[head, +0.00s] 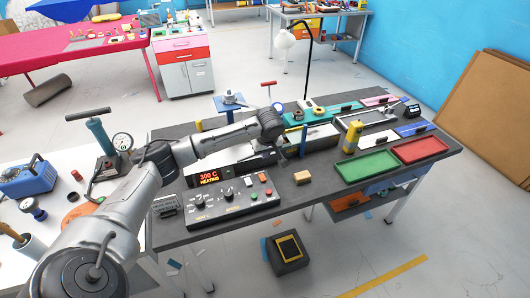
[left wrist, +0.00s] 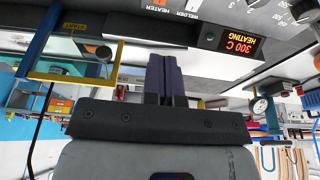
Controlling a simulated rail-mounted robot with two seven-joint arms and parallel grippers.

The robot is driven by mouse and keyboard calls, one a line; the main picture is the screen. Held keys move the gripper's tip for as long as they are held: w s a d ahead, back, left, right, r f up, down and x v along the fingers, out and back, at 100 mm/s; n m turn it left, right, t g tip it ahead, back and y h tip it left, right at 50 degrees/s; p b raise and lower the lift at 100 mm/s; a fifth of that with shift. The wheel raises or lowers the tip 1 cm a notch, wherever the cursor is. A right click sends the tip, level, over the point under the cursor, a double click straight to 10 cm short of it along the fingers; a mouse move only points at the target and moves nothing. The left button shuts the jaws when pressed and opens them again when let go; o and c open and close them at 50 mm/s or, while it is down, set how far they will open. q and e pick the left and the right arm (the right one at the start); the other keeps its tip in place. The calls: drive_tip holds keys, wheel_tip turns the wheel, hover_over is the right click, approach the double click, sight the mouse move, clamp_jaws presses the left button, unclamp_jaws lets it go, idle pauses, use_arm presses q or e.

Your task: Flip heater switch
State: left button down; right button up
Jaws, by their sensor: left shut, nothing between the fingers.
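The control panel (head: 230,207) sits at the left front of the grey workbench, with several knobs and buttons on its top. Its red-lit display (head: 208,177) reads "300 C HEATING"; the display also shows in the left wrist view (left wrist: 241,44). A "HEATER" label (left wrist: 160,5) shows upside down at the top edge of the left wrist view, beside a "WELDER" label. The heater switch itself is too small to make out. My left gripper (head: 292,153) is above the bench, behind and right of the panel. Its fingers (left wrist: 165,62) are shut and empty. My right gripper is out of view.
A small tan block (head: 302,177) lies right of the panel. A yellow cylinder (head: 353,137) stands farther right, near the green tray (head: 367,166) and red tray (head: 420,150). A desk lamp (head: 306,70) rises behind. My left arm spans the bench's left side.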

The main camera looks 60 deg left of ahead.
use_arm(q)
drive_tip(key=a+p+v, duration=0.1)
drive_tip(key=p+v, duration=0.2)
drive_tip(key=v, duration=0.3)
drive_tip(key=a+p+v, duration=0.1)
drive_tip(key=p+v, duration=0.2)
drive_tip(key=v, duration=0.4)
drive_tip(key=shift+w+a+r, duration=0.25)
drive_tip(key=shift+a+r, duration=0.05)
drive_tip(key=shift+r, duration=0.35)
